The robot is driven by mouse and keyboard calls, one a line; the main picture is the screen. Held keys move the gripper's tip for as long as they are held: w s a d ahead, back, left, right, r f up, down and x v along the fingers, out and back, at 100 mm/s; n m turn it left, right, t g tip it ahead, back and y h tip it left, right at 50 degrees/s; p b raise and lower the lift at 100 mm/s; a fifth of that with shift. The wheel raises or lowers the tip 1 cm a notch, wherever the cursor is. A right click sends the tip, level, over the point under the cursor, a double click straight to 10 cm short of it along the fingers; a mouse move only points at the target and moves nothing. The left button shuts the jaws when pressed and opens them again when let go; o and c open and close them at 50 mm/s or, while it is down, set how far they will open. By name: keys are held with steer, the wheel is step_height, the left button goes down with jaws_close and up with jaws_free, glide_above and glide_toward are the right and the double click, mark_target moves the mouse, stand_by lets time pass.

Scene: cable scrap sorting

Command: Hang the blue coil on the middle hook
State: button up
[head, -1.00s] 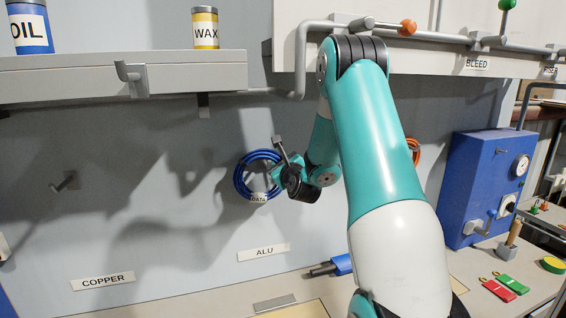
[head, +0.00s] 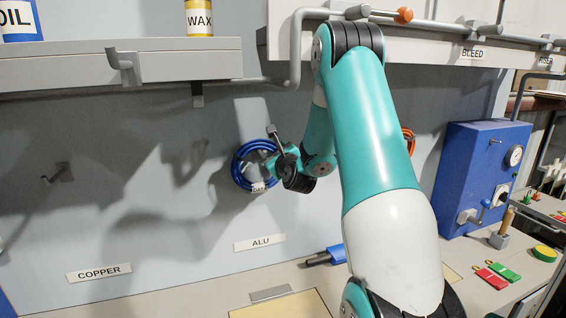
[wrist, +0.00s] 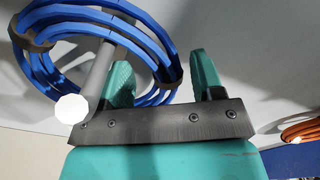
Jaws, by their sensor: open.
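The blue coil (head: 240,177), with a tag at its bottom, is at the wall above the ALU label. In the wrist view the blue coil (wrist: 158,35) is large, with dark ties. A grey hook peg (wrist: 97,77) with a pale end shows inside its loop; whether the coil rests on it cannot be told. My gripper (head: 270,168) is at the coil's right side. In the wrist view my gripper (wrist: 163,72) has its two teal fingers apart, with the coil's near strands between them. Contact with the fingers is unclear.
An empty hook (head: 60,172) is on the wall at left, above the COPPER label (head: 99,272). An orange coil (head: 409,141) hangs at right, partly behind my arm. Shelves (head: 170,65) overhang the wall. A blue box with a gauge (head: 470,180) stands at right.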

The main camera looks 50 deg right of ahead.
steer(key=b+v, duration=1.5)
steer(key=v, duration=0.2)
steer(key=shift+b, duration=0.35)
steer(key=shift+a, duration=0.1)
steer(key=w+a+f+n+g+y, duration=0.1)
steer(key=a+f+n+g+y, duration=0.2)
steer(key=a+n, duration=0.45)
steer(key=w+a+f+n+y, duration=0.1)
steer(key=a+f+n+y, duration=0.2)
steer(key=a+n+y, duration=0.45)
steer(key=w+a+f+n+g+y, duration=0.1)
steer(key=a+f+n+g+y, duration=0.15)
steer(key=a+n, duration=0.5)
steer(key=s+a+f+n+g, duration=0.3)
steer(key=s+a+n+g, duration=0.2)
steer(key=n, duration=0.5)
steer(key=s+a+f+n+g, duration=0.3)
steer(key=s+a+n+g, duration=0.2)
steer(key=s+a+n, duration=0.5)
steer(key=shift+s+f, duration=0.2)
steer(key=shift+s, duration=0.65)
